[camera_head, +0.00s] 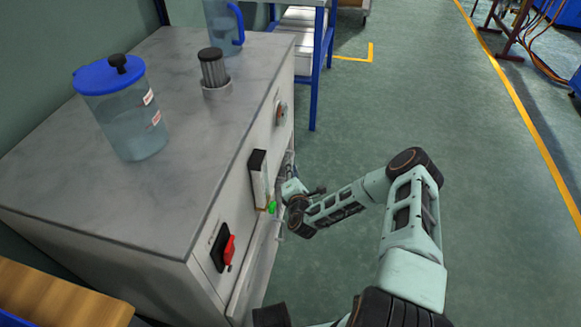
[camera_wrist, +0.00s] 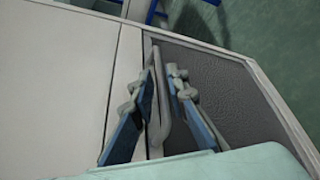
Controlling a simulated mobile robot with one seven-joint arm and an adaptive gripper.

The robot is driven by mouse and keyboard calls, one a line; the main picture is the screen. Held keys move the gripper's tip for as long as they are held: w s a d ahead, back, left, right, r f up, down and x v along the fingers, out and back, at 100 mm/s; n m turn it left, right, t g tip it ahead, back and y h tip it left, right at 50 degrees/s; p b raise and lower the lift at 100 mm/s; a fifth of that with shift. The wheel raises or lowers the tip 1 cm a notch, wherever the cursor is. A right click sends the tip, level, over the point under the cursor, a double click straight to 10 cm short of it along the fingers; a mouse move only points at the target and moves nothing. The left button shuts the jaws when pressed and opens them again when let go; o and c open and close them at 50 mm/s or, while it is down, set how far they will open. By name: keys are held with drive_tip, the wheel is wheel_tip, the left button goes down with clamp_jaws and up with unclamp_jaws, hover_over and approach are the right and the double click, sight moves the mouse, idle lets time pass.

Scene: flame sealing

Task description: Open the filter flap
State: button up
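The filter flap (camera_wrist: 225,90) shows in the wrist view as a dark mesh panel in a pale frame, on the right. A grey bar handle (camera_wrist: 162,110) runs along its left edge. My gripper (camera_wrist: 163,74) has its two blue-padded fingers on either side of this handle, with a gap visible beside it, so it looks open around the bar. In the head view my gripper (camera_head: 290,190) is at the front face of the grey cabinet (camera_head: 190,215). The flap is mostly hidden there by the cabinet edge and my arm. I cannot tell whether it stands slightly ajar.
On the cabinet top stand a blue-lidded jar (camera_head: 125,115), a dark-capped cylinder (camera_head: 213,70) and a blue-handled jug (camera_head: 221,25). A red switch (camera_head: 229,252) and a gauge (camera_head: 260,180) are on the cabinet front. The green floor (camera_head: 480,200) to the right is clear.

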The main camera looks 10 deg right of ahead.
drive_tip(key=shift+b+x, duration=0.4)
drive_tip(key=shift+x, duration=1.35)
clamp_jaws()
